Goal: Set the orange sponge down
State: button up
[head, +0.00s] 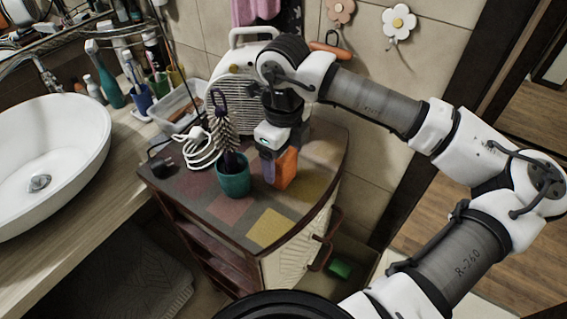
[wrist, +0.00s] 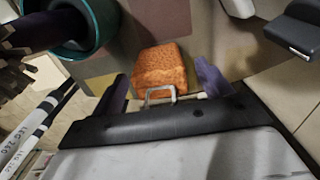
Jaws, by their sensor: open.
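The orange sponge (head: 287,168) stands on the patterned cabinet top (head: 270,228), just right of the teal cup. In the wrist view the sponge (wrist: 160,70) shows its rough orange face between the two dark purple fingers. My gripper (head: 277,165) points down at the sponge from above. In the wrist view my gripper (wrist: 163,80) is open, with a visible gap between each finger and the sponge. The sponge's underside is hidden, so its exact contact with the top cannot be seen.
The teal cup (head: 233,178) with a dark-handled brush stands close on the left. A coiled white cable (head: 200,150) and a white heater (head: 240,95) are behind. The yellow square (head: 270,228) near the front is clear. The sink (head: 50,150) is far left.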

jog(key=c, duration=1.1)
